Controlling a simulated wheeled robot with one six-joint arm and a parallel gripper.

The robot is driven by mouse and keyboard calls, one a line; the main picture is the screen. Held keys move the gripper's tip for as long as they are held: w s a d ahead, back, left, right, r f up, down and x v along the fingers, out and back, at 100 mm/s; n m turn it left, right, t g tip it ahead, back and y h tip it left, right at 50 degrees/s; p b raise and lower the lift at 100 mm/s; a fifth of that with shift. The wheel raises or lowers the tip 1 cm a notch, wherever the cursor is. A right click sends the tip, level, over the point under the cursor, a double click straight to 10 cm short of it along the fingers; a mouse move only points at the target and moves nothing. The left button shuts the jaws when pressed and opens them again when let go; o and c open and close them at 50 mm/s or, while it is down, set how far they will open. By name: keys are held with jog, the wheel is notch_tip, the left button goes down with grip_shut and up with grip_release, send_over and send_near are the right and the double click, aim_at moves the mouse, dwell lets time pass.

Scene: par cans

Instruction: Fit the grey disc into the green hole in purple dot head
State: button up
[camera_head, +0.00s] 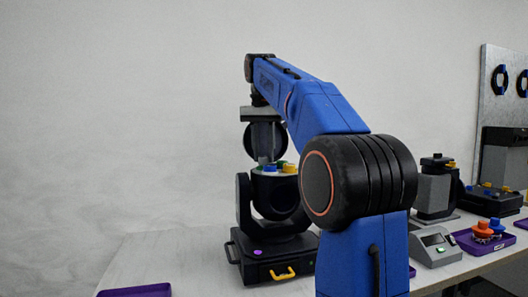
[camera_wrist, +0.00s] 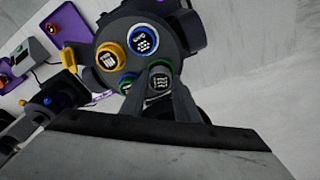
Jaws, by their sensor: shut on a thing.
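The purple dot head (camera_head: 257,252) is a black lamp standing on the bench, its purple dot on the base. My gripper (camera_wrist: 160,90) is shut on the grey disc (camera_wrist: 160,79), which has a dark patterned face. A green arc shows just beyond the disc, which overlaps it in the wrist view. In the head view my gripper (camera_head: 264,159) points down at the lamp's top. I cannot tell whether the disc touches or is seated.
A purple tray (camera_head: 135,291) lies at the front left. To the right are a grey console (camera_head: 435,247), a purple tray with orange and blue parts (camera_head: 484,241), and another black and grey device (camera_head: 434,190).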

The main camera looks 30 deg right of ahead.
jog(key=shift+f, duration=0.65)
dwell(0.7)
jog(key=o, duration=1.1)
